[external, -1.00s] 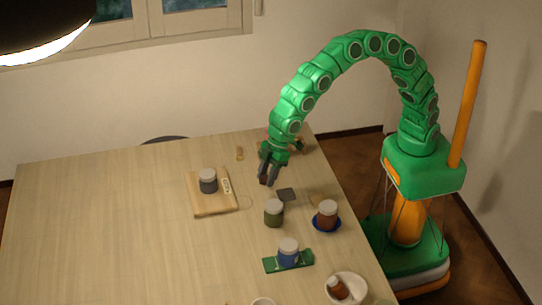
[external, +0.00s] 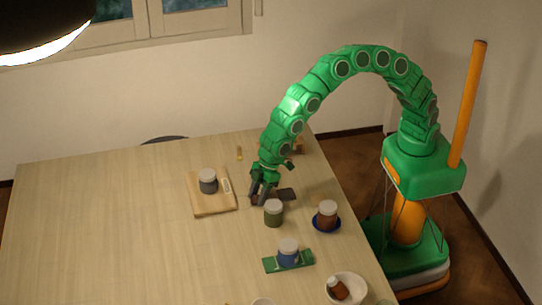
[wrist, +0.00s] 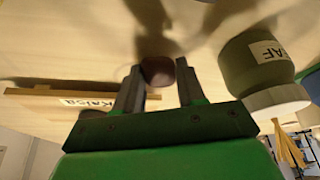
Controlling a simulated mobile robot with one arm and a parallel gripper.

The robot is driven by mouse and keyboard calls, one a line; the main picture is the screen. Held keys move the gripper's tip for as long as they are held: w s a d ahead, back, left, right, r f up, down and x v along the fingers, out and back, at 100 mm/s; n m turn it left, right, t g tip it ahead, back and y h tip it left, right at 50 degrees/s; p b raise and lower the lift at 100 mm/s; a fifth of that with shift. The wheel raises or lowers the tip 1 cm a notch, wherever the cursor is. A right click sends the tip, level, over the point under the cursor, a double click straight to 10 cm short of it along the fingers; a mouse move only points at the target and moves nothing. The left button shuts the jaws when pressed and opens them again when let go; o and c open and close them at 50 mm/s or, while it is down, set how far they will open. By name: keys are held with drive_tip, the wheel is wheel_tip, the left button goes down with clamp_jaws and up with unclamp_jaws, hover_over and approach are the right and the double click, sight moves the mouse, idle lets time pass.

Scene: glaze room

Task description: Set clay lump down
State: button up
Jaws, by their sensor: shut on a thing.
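The clay lump (wrist: 158,72) is small, rounded and dark reddish brown. My gripper (wrist: 158,78) is shut on it, one grey finger on each side. In the external view my gripper (external: 262,197) points down, low over the table, between the wooden board and the green jar. The lump is mostly hidden there by the fingers. It is close to the table top; I cannot tell whether it touches.
The green jar (external: 273,215) stands close in front; its label shows in the wrist view (wrist: 265,52). A wooden board (external: 213,209) with a grey jar (external: 208,182) is left. A brown jar (external: 327,214) and blue jar (external: 288,252) stand nearer. The table's left side is clear.

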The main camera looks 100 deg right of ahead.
drive_tip(key=shift+f, duration=0.1)
drive_tip(key=o, duration=1.1)
drive_tip(key=shift+o, duration=0.2)
